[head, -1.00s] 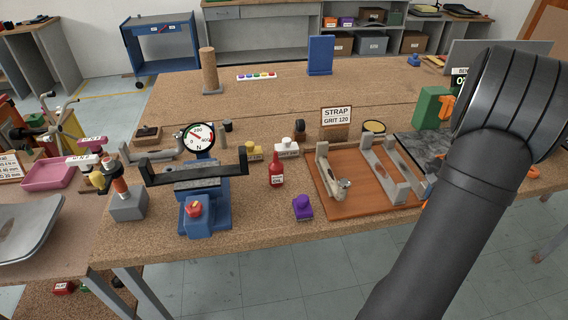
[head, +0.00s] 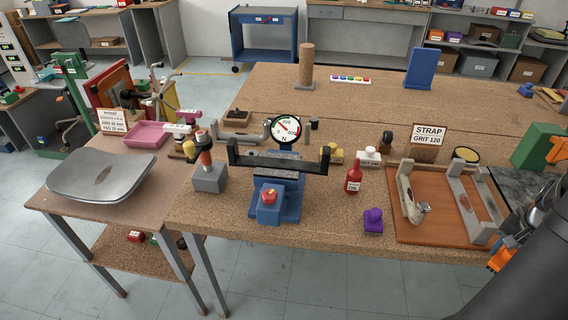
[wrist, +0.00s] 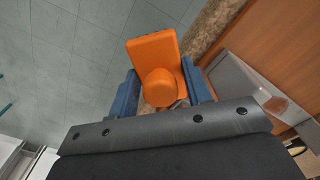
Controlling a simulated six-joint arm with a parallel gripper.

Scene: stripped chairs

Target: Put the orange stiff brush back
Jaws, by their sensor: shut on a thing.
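The orange stiff brush (wrist: 156,58) is in the wrist view, a flat orange block with a rounded knob. The blue fingers of my gripper (wrist: 160,92) are closed on both sides of its knob. In the head view, the brush (head: 502,257) shows as a small orange patch at the right, beside my dark gripper (head: 515,238) near the front edge of the bench. My arm hides part of it there. Floor shows beneath much of the brush in the wrist view, with the bench edge at its right.
A purple brush (head: 373,221) stands near the front edge. A yellow brush (head: 334,153) and a white one (head: 369,156) stand farther back, near a red oil bottle (head: 353,178). A wooden board (head: 445,228) with grey metal frames lies left of my gripper. A blue vise (head: 277,190) stands mid-bench.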

